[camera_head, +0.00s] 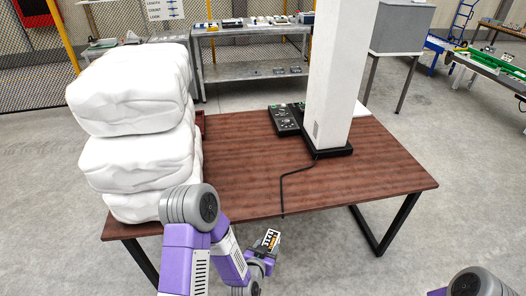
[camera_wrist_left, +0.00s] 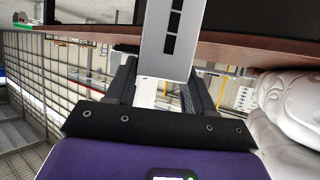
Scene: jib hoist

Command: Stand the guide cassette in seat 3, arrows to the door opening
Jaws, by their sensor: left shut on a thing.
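My left gripper (camera_head: 265,256) is in front of the table's near edge, low in the head view. It is shut on a small block with a white, black and orange marked face, which I take to be the guide cassette (camera_head: 271,239). In the left wrist view the cassette (camera_wrist_left: 168,45) shows as a light grey plate with a row of black rectangles, between the two dark fingers (camera_wrist_left: 165,85). I cannot make out arrows on it. No numbered seat or door opening can be told in either view. My right gripper is out of view; only part of that arm shows at the bottom right.
The brown table (camera_head: 370,180) has a stack of white sacks (camera_head: 135,150) at its left. A tall white column (camera_head: 340,75) on a black base stands at its back right, beside a black control panel (camera_head: 286,121). A black cable (camera_head: 283,190) runs to the front.

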